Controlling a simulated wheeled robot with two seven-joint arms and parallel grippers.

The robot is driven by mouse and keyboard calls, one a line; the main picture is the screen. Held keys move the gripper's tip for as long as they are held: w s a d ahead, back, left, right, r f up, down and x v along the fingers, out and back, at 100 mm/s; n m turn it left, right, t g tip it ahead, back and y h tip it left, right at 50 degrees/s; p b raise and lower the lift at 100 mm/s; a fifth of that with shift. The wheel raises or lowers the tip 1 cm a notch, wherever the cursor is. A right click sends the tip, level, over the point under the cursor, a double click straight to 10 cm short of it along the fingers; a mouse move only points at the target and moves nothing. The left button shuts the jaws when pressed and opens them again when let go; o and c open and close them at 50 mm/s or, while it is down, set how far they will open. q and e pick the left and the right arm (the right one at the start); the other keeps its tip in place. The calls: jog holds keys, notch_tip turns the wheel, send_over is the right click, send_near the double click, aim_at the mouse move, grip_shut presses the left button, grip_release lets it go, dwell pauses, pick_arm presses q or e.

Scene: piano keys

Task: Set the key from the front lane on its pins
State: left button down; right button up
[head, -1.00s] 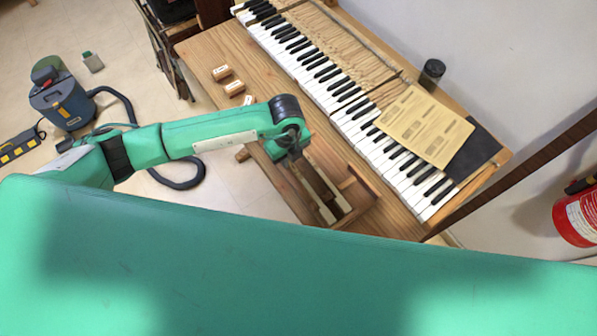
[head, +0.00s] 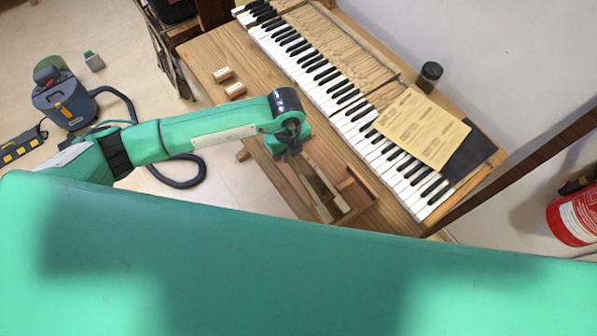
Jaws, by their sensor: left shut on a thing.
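My left gripper (head: 291,154) points down over the far end of a wooden tray (head: 343,218) with long lanes, on the table's near side. It is shut on a key, mostly hidden by the wrist and fingers; I cannot tell how far it is clear of the tray. The keyboard (head: 345,108) runs diagonally across the table, with black and white keys in a row. The gripper is apart from the keyboard, to its left. My right gripper is out of view.
Two small labelled wooden blocks (head: 235,90) stand on the table (head: 215,55) left of the keyboard. A paper sheet (head: 422,127) and a dark pad (head: 468,155) lie over the keyboard's right end. A dark jar (head: 429,76) stands behind. My green body hides the foreground.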

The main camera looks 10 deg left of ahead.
pick_arm(q)
jog(key=shift+r+p, duration=1.6)
jog(key=shift+r, duration=0.9)
